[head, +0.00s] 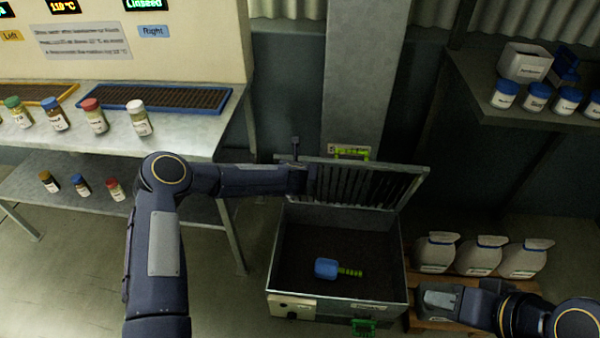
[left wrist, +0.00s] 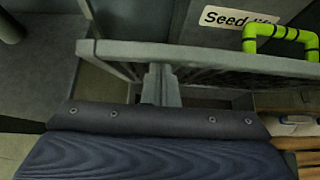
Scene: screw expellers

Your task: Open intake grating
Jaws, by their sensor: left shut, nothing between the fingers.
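The intake grating (head: 372,186) is a grey barred frame, raised and tilted up at the back of the intake box (head: 282,245). The box's inside is open to view from above. My left arm reaches from the left to the grating's left part. In the left wrist view my left gripper (left wrist: 160,84) is shut and empty, its fingers against or just under the grating's rim (left wrist: 200,54); I cannot tell if they touch. My right gripper (head: 437,300) is beside the box's front right corner, clear of the grating; its finger opening does not show clearly.
A blue scoop (head: 326,268) with a green handle lies inside the box. A bench (head: 190,135) with jars stands at left.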

